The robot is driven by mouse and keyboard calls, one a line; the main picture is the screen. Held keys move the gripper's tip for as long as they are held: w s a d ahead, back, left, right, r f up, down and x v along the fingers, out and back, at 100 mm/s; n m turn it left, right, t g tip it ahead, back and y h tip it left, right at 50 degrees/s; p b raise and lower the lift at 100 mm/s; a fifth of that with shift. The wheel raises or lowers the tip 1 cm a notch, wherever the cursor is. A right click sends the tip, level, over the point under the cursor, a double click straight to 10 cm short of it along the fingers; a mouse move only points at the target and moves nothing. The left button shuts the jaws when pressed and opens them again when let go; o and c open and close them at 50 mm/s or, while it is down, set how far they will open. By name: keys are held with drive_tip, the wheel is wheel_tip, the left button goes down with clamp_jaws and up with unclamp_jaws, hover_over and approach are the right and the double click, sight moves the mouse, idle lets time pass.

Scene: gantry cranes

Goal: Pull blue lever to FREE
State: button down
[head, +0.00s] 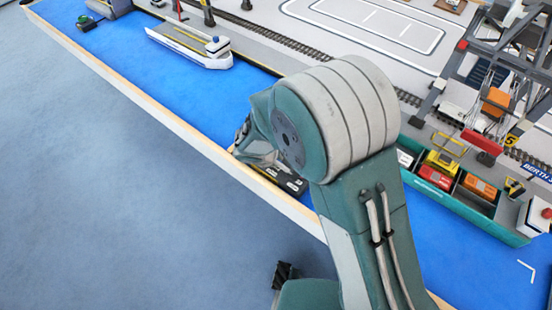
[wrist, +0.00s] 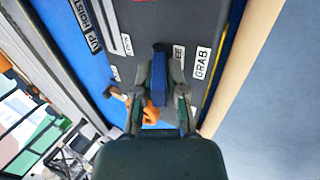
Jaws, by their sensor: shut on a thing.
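In the wrist view my gripper (wrist: 160,88) is shut on the blue lever (wrist: 159,92), with a finger on each side of its blue handle. The lever rises from a dark control panel (wrist: 165,20). Beyond the fingers are a white LOCK label (wrist: 127,45) on the left and a partly covered label ending in "EE" (wrist: 178,54) on the right. A GRAB label (wrist: 201,62) is farther right. The lever's base and slot are mostly hidden. In the head view my gripper (head: 252,150) is partly hidden behind my arm, over the panel (head: 282,179).
An orange part (wrist: 150,113) and a small lever (wrist: 117,94) stand close to the gripper's left finger. A pale wooden edge (head: 190,138) borders the blue board. A teal container ship (head: 465,205) and a crane (head: 490,70) are at right. A white boat (head: 190,45) is at upper left.

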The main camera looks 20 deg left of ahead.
drive_tip(key=shift+s+f, duration=0.15)
drive_tip(key=c, duration=0.7)
unclamp_jaws()
drive_tip(key=shift+r, duration=0.3)
drive_tip(key=v, duration=1.1)
drive_tip(key=shift+s+a+r, duration=0.1)
drive_tip(key=shift+a+r, duration=0.05)
